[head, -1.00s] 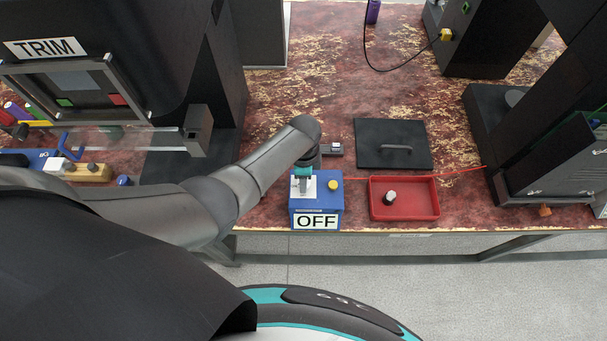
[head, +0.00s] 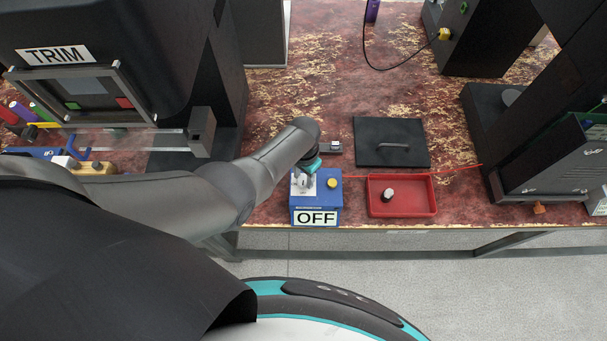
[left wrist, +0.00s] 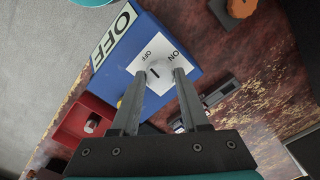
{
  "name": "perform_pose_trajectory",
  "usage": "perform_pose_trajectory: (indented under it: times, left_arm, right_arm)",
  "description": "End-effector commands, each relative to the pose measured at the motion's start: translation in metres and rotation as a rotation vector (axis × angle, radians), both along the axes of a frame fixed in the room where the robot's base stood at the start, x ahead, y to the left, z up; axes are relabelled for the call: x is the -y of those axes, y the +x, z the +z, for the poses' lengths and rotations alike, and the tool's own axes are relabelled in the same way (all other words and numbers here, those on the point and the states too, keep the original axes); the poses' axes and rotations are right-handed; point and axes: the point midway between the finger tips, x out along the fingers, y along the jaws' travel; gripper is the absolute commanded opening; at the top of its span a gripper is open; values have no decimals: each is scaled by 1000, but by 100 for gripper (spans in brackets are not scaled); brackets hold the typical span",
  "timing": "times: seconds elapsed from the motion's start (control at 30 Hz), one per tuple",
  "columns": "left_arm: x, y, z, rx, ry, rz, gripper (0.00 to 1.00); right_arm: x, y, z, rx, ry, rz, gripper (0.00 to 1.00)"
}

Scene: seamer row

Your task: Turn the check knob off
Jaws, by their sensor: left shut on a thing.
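The blue box (head: 317,202) stands near the table's front edge, with a white sign reading OFF on its front, a white plate (left wrist: 164,93) and a yellow button (head: 332,183) on top. In the left wrist view the plate is marked OFF and ON. The pale check knob (left wrist: 159,69) sits on this plate with a short dark line beside it; I cannot tell exactly where the knob points. My left gripper (left wrist: 160,73) is shut on the knob, one finger on each side. My right gripper is not in view.
A red tray (head: 402,211) with a small grey-white piece (head: 387,195) in it lies right of the box. A black plate with a handle (head: 391,155) lies behind it. A dark machine marked TRIM (head: 110,60) stands at left, another dark machine (head: 555,150) at right.

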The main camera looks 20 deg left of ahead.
Motion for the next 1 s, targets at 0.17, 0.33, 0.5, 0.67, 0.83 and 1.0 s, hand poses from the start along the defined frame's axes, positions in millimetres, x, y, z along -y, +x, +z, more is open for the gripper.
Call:
perform_pose_trajectory:
  times: [0.17, 0.33, 0.5, 0.67, 0.83, 1.0]
  left_arm:
    - [0, -1, 0, -1, -2, 81, 0]
    - [0, -1, -1, -1, 0, 124, 0]
    - [0, -1, -1, -1, 0, 140, 0]
    - [0, -1, -1, -1, 0, 143, 0]
    - [0, -1, -1, -1, 0, 143, 0]
    - [0, -1, -1, -1, 0, 142, 62]
  right_arm:
    - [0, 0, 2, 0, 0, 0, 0]
    - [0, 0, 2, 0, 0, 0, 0]
    - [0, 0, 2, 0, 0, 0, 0]
    - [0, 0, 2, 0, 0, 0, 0]
    - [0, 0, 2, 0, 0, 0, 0]
    - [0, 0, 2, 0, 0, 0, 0]
